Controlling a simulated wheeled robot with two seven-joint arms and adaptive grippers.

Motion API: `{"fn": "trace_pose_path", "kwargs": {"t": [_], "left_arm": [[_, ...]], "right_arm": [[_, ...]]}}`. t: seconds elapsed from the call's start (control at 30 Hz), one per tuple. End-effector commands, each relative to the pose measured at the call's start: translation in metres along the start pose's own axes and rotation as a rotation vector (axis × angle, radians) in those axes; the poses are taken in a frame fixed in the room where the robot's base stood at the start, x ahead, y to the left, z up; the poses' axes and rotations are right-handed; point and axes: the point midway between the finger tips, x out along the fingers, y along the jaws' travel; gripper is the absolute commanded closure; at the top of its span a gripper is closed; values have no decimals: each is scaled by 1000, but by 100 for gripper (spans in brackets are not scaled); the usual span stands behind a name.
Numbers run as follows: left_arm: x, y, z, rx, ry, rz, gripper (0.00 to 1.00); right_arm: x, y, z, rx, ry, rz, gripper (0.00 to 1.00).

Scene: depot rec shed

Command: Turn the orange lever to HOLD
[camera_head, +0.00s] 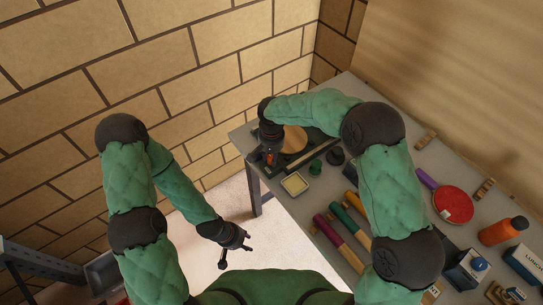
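A small orange piece, apparently the orange lever (270,158), shows at the far left end of the grey table, among the fingers of my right gripper (268,160). My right gripper points down there and hides most of the lever. I cannot tell whether its fingers are closed on it. A dark panel with a round tan disc (294,139) lies just to the right of the gripper. No HOLD mark is readable. My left gripper (236,256) hangs low over the floor, off the table, with its fingers apart and empty.
A brick wall stands behind.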

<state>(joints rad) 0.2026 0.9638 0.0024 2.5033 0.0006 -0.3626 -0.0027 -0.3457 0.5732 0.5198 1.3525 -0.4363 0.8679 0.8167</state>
Motion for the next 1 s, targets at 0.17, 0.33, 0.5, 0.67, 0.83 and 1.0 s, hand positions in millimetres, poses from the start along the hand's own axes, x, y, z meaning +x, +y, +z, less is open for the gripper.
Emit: {"fn": "trace_pose_path", "kwargs": {"t": [0.17, 0.33, 0.5, 0.67, 0.83, 1.0], "left_arm": [[0, 0, 0, 0, 0, 0, 60], [0, 0, 0, 0, 0, 0, 60], [0, 0, 0, 0, 0, 0, 60], [0, 0, 0, 0, 0, 0, 60], [0, 0, 0, 0, 0, 0, 60], [0, 0, 0, 0, 0, 0, 60]], "right_arm": [[0, 0, 0, -1, -1, 0, 46], [0, 0, 0, -1, 0, 0, 46], [-8, 0, -1, -1, 2, -1, 46], [-32, 0, -1, -1, 3, -2, 46], [-67, -1, 0, 0, 3, -2, 46], [-96, 0, 0, -1, 2, -1, 46]]}}
